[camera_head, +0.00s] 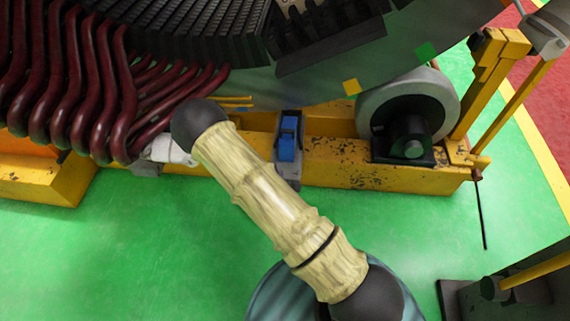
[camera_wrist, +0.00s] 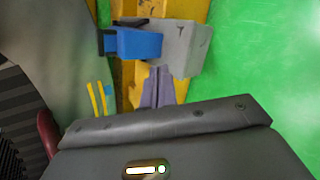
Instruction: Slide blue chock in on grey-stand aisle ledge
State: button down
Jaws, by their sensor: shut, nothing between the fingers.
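The blue chock (camera_head: 287,148) sits at the grey stand (camera_head: 289,184) on the yellow beam, under the stator's curved side. In the wrist view the blue chock (camera_wrist: 136,43) meets the grey stand (camera_wrist: 184,48), which lies on its floor side. A dark part (camera_wrist: 106,41) is at the chock's stator-side end. My gripper (camera_wrist: 158,76) shows at the bottom of these two, its grey-purple fingers together and empty. The tips are close to the chock and stand; I cannot tell whether they touch. In the head view my forearm hides the fingers.
Dark red coils (camera_head: 100,85) hang at the left. The stator's side (camera_head: 320,88) overhangs the yellow beam (camera_head: 345,170). A grey roller (camera_head: 408,100) stands right of the grey stand. Thin yellow strips (camera_wrist: 97,100) lie on the stator side of my fingers. Green floor (camera_head: 130,240) in front is clear.

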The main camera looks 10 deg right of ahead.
aim_at(286, 154)
notch_tip(286, 154, down, 8)
jog(key=s+n+t+b, duration=0.2)
jog(key=n+t, duration=0.6)
jog(key=n, duration=0.6)
jog(key=shift+s+n+b, duration=0.15)
jog(key=shift+n+b, duration=0.25)
jog(key=shift+b, duration=0.05)
jog(key=shift+d+r, duration=0.1)
jog(key=shift+d, duration=0.05)
jog(key=b+x, duration=0.6)
jog(key=x, duration=0.7)
jog(key=shift+d, duration=0.1)
jog(key=shift+w+d, duration=0.15)
jog(key=shift+w, duration=0.35)
